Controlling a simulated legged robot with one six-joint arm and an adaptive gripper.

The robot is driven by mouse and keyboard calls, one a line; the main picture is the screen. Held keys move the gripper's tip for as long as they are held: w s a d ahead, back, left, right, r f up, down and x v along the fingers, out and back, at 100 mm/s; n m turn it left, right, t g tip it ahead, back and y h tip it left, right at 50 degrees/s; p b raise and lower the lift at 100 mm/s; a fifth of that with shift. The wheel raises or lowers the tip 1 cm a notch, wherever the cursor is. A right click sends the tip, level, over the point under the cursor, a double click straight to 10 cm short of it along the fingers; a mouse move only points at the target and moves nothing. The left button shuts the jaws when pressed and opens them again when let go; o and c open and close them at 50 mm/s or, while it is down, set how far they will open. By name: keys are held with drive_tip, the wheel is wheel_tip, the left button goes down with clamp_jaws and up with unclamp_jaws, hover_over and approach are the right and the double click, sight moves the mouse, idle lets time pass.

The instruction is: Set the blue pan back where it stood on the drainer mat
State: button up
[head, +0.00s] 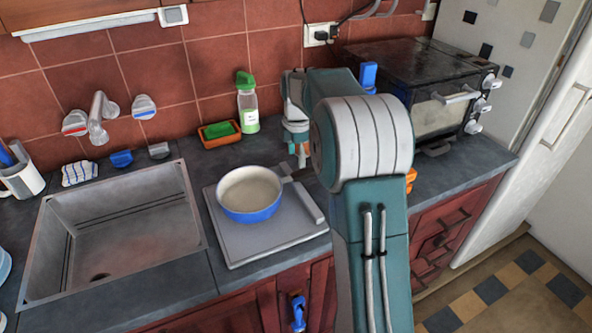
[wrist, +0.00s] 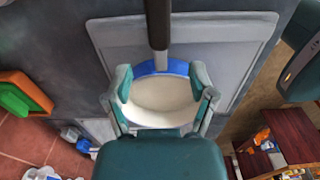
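The blue pan (head: 248,196) with a cream inside sits upright on the grey drainer mat (head: 270,240), near its upper left part. Its handle points right and a little back. In the wrist view the pan (wrist: 160,98) shows between my fingers, with its dark handle (wrist: 158,25) running up the picture and the mat (wrist: 215,28) behind. My gripper (head: 300,158) is behind and right of the pan in the head view, apart from it. In the wrist view my gripper (wrist: 162,88) has its fingers spread with nothing held. My gripper body hides part of the pan there.
The sink (head: 120,235) lies left of the mat. Behind stand a sponge in an orange tray (head: 221,132) and a green-capped bottle (head: 247,103). A toaster oven (head: 425,85) is at the back right. Open counter lies in front of it.

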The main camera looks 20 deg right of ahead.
drive_tip(key=s+a+r+m+t, duration=0.1)
drive_tip(key=s+a+r+m, duration=0.1)
drive_tip(key=s+a+r, duration=0.3)
drive_tip(key=s+r+m+t, duration=0.1)
drive_tip(key=s+r+m, duration=0.15)
drive_tip(key=r, duration=0.35)
drive_tip(key=s+a+f+m+t, duration=0.1)
drive_tip(key=s+a+m, duration=0.2)
drive_tip(key=s, duration=0.4)
drive_tip(key=s+a+f+m+t, duration=0.1)
drive_tip(key=s+a+m, duration=0.2)
drive_tip(key=s+m, duration=0.3)
drive_tip(key=s+a+f+m+t, duration=0.1)
drive_tip(key=s+a+m, duration=0.2)
drive_tip(key=s, duration=0.7)
drive_tip(key=shift+s+m+t, duration=0.15)
drive_tip(key=shift+m+t, duration=0.15)
drive_tip(key=shift+m, duration=0.45)
